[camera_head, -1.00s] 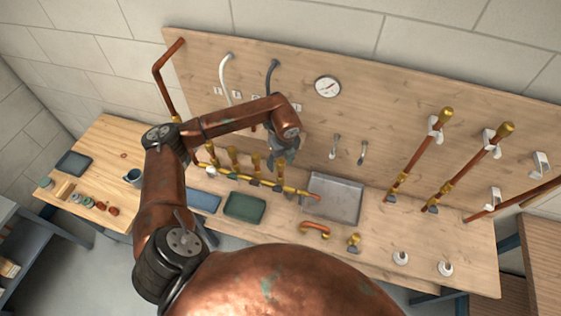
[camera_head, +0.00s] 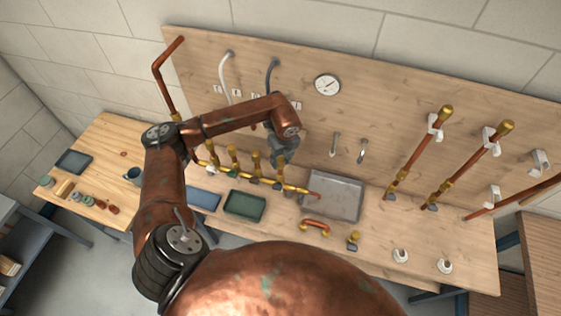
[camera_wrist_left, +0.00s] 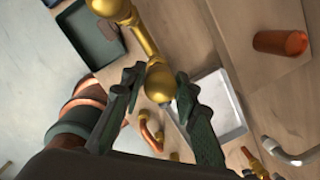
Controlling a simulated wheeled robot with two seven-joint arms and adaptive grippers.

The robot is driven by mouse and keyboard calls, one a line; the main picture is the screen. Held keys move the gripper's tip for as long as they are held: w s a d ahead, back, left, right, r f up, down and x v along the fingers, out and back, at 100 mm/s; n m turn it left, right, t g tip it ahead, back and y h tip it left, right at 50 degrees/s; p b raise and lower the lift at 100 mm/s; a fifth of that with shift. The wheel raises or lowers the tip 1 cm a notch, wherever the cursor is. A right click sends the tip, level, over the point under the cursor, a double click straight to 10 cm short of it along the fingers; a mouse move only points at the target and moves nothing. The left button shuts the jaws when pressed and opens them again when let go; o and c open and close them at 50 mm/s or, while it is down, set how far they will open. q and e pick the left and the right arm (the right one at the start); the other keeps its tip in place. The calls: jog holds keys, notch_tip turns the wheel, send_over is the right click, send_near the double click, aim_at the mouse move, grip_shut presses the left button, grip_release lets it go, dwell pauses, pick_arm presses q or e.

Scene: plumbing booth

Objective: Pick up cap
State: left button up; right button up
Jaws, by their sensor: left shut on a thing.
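My left gripper (camera_head: 281,160) is at the brass manifold (camera_head: 232,174) on the bench, near its right end. In the left wrist view, the fingers of this gripper (camera_wrist_left: 157,79) are closed on both sides of a rounded brass end piece, which I take for the cap (camera_wrist_left: 160,84). The cap lines up with a brass pipe (camera_wrist_left: 142,38), and I cannot tell whether they are joined. In the head view the gripper hides the cap. My right gripper is not in view.
A grey metal tray (camera_head: 345,207) lies right of the manifold. A green tray (camera_head: 245,206) and a blue tray (camera_head: 203,199) lie in front. A copper elbow (camera_head: 315,225) and a brass fitting (camera_head: 353,241) lie near the bench's front edge. A wooden backboard (camera_head: 400,90) rises behind.

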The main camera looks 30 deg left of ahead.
pick_arm(q)
jog(key=shift+r, duration=0.1)
jog(key=shift+w+r+b, duration=0.1)
jog(key=shift+r+b, duration=0.35)
jog(key=shift+r, duration=0.05)
jog(key=s+d+r+b, duration=0.1)
jog(key=s+d+r, duration=0.2)
jog(key=s+r, duration=0.3)
jog(key=s+d+r+b, duration=0.1)
jog(key=s+d+r, duration=0.2)
jog(key=s+r, duration=0.3)
notch_tip(320, 180, up, 4)
jog(key=shift+s+r, duration=0.2)
jog(key=shift+s, duration=0.15)
jog(key=shift+d+f, duration=0.1)
jog(key=shift+d, duration=0.05)
